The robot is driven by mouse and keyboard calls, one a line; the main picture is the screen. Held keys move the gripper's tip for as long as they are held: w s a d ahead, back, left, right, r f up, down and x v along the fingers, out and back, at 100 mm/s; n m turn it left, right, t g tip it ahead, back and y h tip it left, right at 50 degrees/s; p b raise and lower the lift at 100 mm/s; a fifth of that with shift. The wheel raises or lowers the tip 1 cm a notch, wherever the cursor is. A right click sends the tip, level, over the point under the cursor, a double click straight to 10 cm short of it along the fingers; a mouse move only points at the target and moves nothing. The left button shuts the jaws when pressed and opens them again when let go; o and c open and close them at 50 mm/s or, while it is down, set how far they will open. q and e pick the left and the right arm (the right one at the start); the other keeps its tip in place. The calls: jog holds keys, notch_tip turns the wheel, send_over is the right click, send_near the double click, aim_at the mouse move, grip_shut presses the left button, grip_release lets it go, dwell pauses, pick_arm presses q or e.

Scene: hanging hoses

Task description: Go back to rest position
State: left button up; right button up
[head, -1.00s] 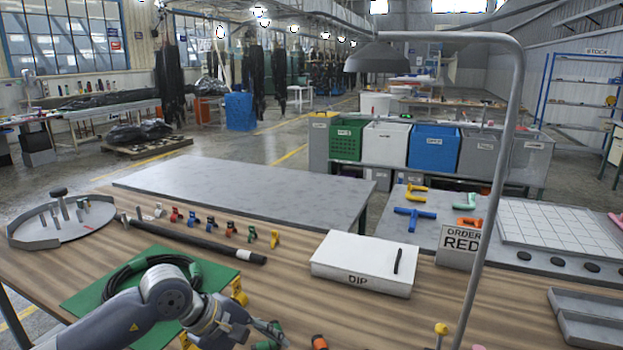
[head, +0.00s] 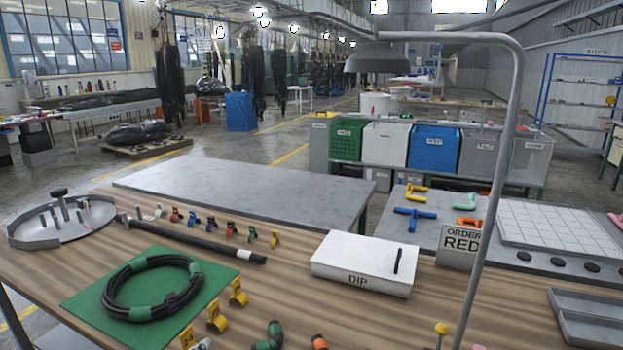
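No gripper can be made out in the head view. A coil of black hose (head: 112,291) with green bands lies on the green mat (head: 85,304) on the wooden bench, now fully uncovered. Yellow numbered clips (head: 217,318) stand in a row at the mat's right. A dark green elbow fitting (head: 268,337) lies near the bottom edge, with an orange-ended fitting (head: 319,342) to its right. A small pale grey piece (head: 203,344) shows at the bottom edge; I cannot tell what it is.
A black bar (head: 195,239) lies behind the mat, with a row of small coloured fittings behind it. A white DIP box (head: 362,264) and an ORDER RED sign (head: 460,247) stand at right. A lamp pole (head: 490,200) rises in front. A round grey tray (head: 40,232) stands at left.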

pick_arm(q)
jog(key=s+a+f+n+g, duration=0.1)
jog(key=s+f+n+g, duration=0.4)
jog(key=s+f, duration=0.55)
jog(key=s+a+f+n+g, duration=0.1)
jog(key=s+f+n+g, duration=0.3)
jog(key=s+f+g, duration=0.7)
jog(key=s+f+t, duration=0.2)
jog(key=f, duration=0.8)
jog(key=s+f+t, duration=0.1)
jog(key=s+f, duration=0.1)
jog(key=f, duration=0.8)
jog(key=s+a+f+g+p, duration=0.1)
jog(key=s+a+f, duration=0.1)
jog(key=s+f, duration=1.5)
jog(key=shift+a+m+h+p, duration=0.3)
jog(key=shift+m, duration=0.1)
